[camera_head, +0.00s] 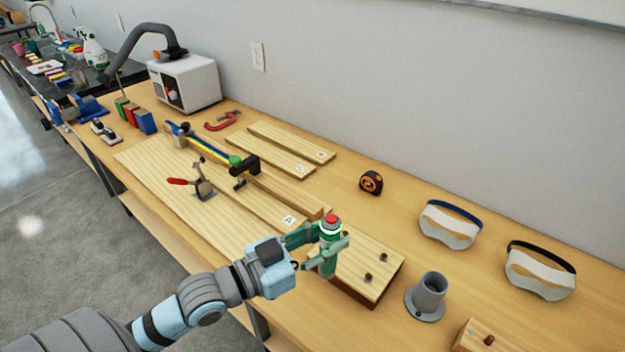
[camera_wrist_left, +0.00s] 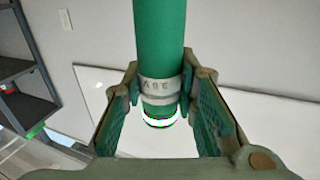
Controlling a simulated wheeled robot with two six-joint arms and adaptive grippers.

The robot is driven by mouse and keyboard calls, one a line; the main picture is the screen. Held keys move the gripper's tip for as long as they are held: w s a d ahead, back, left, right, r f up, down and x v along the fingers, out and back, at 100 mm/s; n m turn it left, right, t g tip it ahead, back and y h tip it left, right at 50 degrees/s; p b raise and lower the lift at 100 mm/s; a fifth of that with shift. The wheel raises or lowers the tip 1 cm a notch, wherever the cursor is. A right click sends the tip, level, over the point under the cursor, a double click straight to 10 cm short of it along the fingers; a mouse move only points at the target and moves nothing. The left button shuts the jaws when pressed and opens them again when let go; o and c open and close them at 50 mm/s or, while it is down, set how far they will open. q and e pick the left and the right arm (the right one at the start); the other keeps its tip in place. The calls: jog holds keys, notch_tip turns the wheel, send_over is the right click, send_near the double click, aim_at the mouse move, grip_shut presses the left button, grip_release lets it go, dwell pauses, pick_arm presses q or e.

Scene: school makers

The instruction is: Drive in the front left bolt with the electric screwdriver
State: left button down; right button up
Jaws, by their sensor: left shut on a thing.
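The green electric screwdriver (camera_head: 329,262) has a red top and a bright white ring, and stands upright in the head view. My left gripper (camera_head: 331,242) is shut around its body; in the left wrist view the green barrel with a grey lettered band (camera_wrist_left: 160,88) is between the two fingers. The screwdriver is at the left end of a light wooden block (camera_head: 352,262). Two dark bolts, one (camera_head: 383,257) farther back and one (camera_head: 368,277) nearer, stand in the block. The tip and any bolt beneath it are hard to make out. My right gripper is not in view.
A grey cylindrical holder (camera_head: 430,293) stands right of the block, with a small wooden block (camera_head: 486,340) in front.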

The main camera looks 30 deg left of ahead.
pick_arm(q)
jog(key=w+a+r+n+y, duration=0.1)
jog(key=w+a+r, duration=0.25)
jog(key=w, duration=0.55)
jog(key=shift+t, duration=0.4)
jog(key=f+b, duration=0.3)
jog(key=a+f+b, duration=0.1)
jog(key=f+b, duration=0.1)
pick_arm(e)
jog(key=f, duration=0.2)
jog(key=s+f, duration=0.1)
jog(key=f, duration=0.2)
pick_arm(q)
jog(key=shift+s+f+b, duration=0.1)
jog(key=shift+f+b, duration=0.5)
jog(key=shift+f, duration=0.45)
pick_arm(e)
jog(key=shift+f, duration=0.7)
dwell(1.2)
